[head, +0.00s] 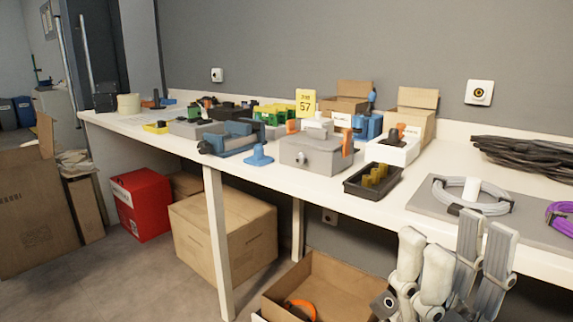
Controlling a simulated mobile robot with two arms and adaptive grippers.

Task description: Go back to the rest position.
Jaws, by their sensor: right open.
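My right gripper (455,248) is at the lower right, in front of the white bench's front edge. Its pale grey fingers point up and stand apart, with nothing seen between them. It appears right of and above an open carton (335,285) on the floor, with an orange ring-shaped item (300,309) inside. My left gripper is not in view.
The long white bench (240,172) carries tools, boxes and a black tray (372,181). A grey cable coil (470,208) lies on a grey mat behind my right gripper. Below are a closed carton (225,235) and a red box (143,203). Floor at lower left is clear.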

